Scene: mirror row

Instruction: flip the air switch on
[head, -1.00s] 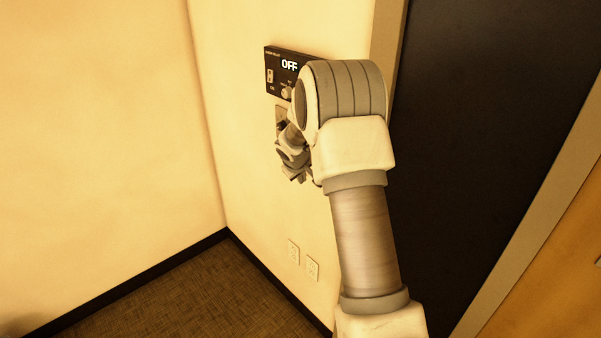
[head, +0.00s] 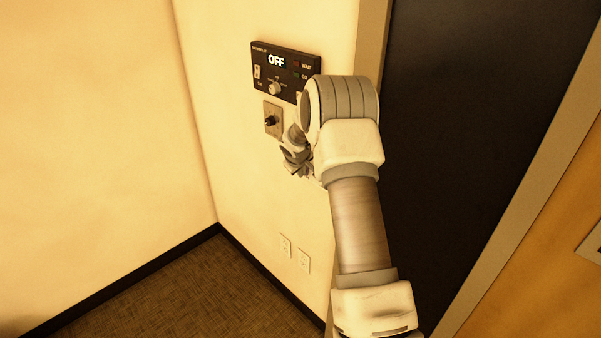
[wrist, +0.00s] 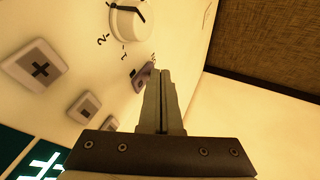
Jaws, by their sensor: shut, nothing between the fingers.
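In the wrist view, a small grey switch-like part (wrist: 142,77) sits on a pale panel just left of my gripper's fingertips. I cannot tell whether they touch, or whether this is the air switch. My gripper (wrist: 160,72) is shut and empty. The same panel carries a white dial (wrist: 130,18) with numbers, a plus button (wrist: 40,68) and a minus button (wrist: 84,108). In the head view, my gripper (head: 296,168) is near the wall, right of and below a plate with a dark knob (head: 271,120). My arm hides the wall behind it.
A black control box (head: 262,55) reading OFF is on the wall above, with a pale switch (head: 257,72) and a round knob (head: 275,88). Outlets (head: 286,246) are low on the wall. A dark door (head: 460,120) stands right of my arm. Open carpet lies left.

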